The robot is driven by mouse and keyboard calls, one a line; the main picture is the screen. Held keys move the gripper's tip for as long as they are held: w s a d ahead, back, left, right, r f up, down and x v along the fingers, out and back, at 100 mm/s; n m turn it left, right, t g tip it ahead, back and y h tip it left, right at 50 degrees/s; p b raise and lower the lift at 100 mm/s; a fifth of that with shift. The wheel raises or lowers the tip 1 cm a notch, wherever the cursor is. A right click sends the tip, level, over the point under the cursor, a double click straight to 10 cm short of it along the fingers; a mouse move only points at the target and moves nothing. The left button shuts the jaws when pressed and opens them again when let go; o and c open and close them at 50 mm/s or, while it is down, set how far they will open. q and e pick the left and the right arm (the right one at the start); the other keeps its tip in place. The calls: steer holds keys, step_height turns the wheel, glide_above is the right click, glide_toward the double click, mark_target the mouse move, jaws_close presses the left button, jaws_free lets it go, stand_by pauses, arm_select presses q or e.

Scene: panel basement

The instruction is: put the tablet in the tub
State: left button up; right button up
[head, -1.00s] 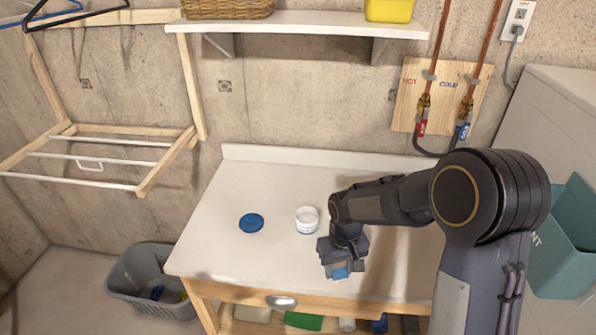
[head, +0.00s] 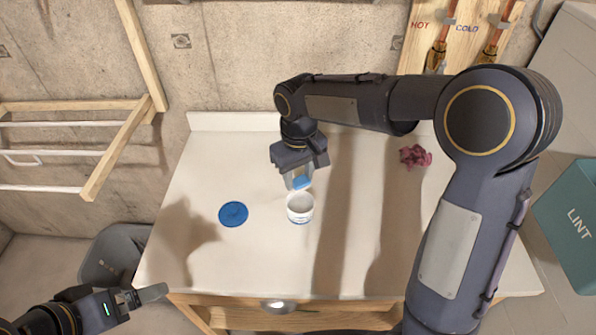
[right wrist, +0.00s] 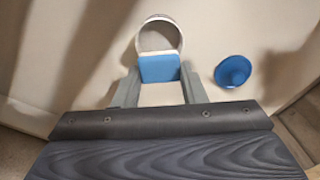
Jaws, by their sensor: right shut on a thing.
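The tablet (head: 302,183) is a small blue-topped block. My right gripper (head: 299,181) is shut on it just behind the tub's far rim in the head view. In the right wrist view the tablet (right wrist: 160,68) sits between the two fingers and overlaps the near edge of the tub (right wrist: 158,38). The white round tub (head: 300,208) stands open and upright on the counter (head: 260,260). The blue lid (head: 233,214) lies on the counter to its left. My left gripper (head: 140,296) is at the lower left, off the counter's corner; its jaw opening is unclear.
A crumpled dark pink cloth (head: 415,156) lies at the counter's right back. A teal LINT bin (head: 572,225) is at the right. A grey basket (head: 112,258) is on the floor at the left, and a wooden drying rack (head: 122,150) hangs above it.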

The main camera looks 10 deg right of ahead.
steer(key=shift+f+b, duration=0.55)
steer(key=shift+f, duration=0.4)
steer(key=shift+f+b, duration=1.4)
steer(key=shift+f, duration=0.5)
steer(key=o, duration=1)
steer(key=shift+r, duration=0.1)
steer(key=shift+r+p, duration=3.4)
steer(key=shift+r, duration=0.6)
